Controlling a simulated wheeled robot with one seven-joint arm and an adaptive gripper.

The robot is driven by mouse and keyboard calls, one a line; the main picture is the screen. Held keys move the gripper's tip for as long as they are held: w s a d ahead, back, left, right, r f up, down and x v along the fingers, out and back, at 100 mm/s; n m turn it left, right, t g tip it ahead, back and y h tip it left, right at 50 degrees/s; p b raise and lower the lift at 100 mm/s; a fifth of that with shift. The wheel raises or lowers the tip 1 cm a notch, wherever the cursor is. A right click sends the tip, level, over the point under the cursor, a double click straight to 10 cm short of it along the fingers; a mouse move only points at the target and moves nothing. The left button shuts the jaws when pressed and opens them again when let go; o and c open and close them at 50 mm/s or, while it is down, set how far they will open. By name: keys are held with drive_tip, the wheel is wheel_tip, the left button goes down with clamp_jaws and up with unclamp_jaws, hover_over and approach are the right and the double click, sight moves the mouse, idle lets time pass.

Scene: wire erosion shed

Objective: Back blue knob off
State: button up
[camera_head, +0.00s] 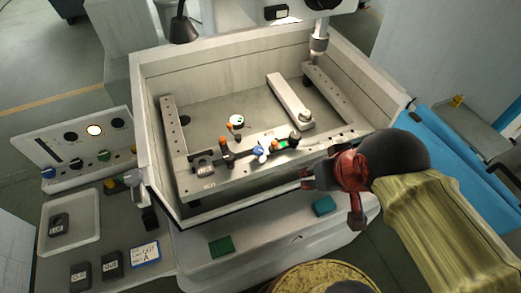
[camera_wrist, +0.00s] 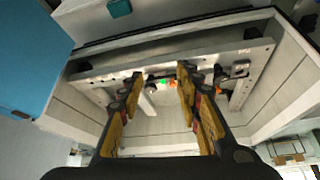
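A blue knob (camera_head: 260,152) sits on the front rail of the fixture inside the open tank, between a dark, orange-topped post (camera_head: 226,148) and a small part with a lit green face (camera_head: 281,144). Another blue knob (camera_head: 48,172) is at the left end of the control panel. My gripper (camera_head: 305,179) is at the tank's front right, to the right of the rail's blue knob and apart from it. In the wrist view my gripper (camera_wrist: 157,84) is open, with nothing held between its fingers. The rail and green light (camera_wrist: 164,82) show beyond the fingers; no blue knob can be made out there.
The tank wall (camera_head: 160,100) surrounds the fixture. A light bar (camera_head: 288,102) and a white round part (camera_head: 237,121) lie behind the rail. A machine head (camera_head: 319,42) hangs above the back. A green block (camera_head: 221,245) and teal block (camera_head: 324,206) are on the front ledge.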

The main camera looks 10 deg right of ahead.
drive_tip(key=shift+o, duration=0.3)
drive_tip(key=shift+o, duration=1.3)
drive_tip(key=shift+a+r+p, duration=0.15)
drive_tip(key=shift+r+p, duration=0.35)
drive_tip(key=shift+p, duration=0.2)
drive_tip(key=shift+a+g+p, duration=0.2)
drive_tip(key=shift+g+p, duration=0.2)
drive_tip(key=shift+p, duration=0.4)
drive_tip(key=n+g+p, duration=0.5)
drive_tip(key=n+p, duration=0.2)
drive_tip(key=p, duration=0.8)
hover_over(259, 149)
wheel_tip(259, 149, down, 9)
drive_tip(key=shift+w+a, duration=0.1)
drive_tip(key=shift+s+f+n, duration=0.15)
drive_tip(key=shift+s+n, duration=0.05)
drive_tip(key=shift+n, duration=0.3)
wheel_tip(259, 149, down, 8)
drive_tip(key=shift+r, duration=0.25)
